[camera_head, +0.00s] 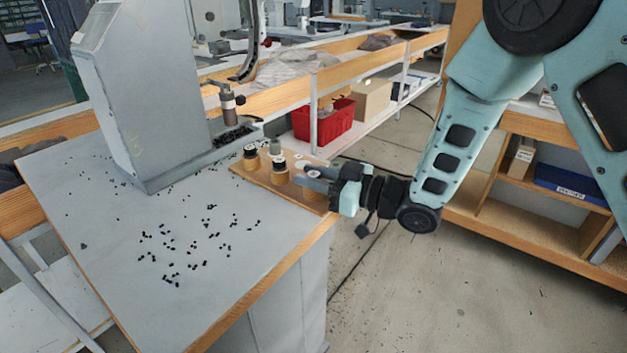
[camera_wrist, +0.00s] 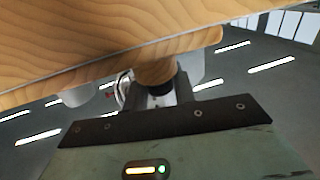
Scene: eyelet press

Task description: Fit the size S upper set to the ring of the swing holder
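A wooden board (camera_head: 243,172) at the table's right edge bears several short wooden pegs with dark, white-labelled sets on top. One set (camera_head: 250,151) is at the back left and another set (camera_head: 279,164) is at the middle. The size letters are too small to read. My gripper (camera_head: 308,176) is at the board's front right, its fingers at the top of a wooden peg there. In the wrist view this peg (camera_wrist: 155,72) and a dark part show between the fingers (camera_wrist: 155,98); whether they grip is unclear. The swing holder (camera_head: 230,108) hangs below the press, its ring not clearly visible.
The grey press column (camera_head: 145,90) stands at the table's back left. Small black eyelets (camera_head: 180,250) lie scattered over the grey tabletop (camera_head: 110,270). A red crate (camera_head: 323,122) is on a shelf behind. Clear floor lies to the right of the table.

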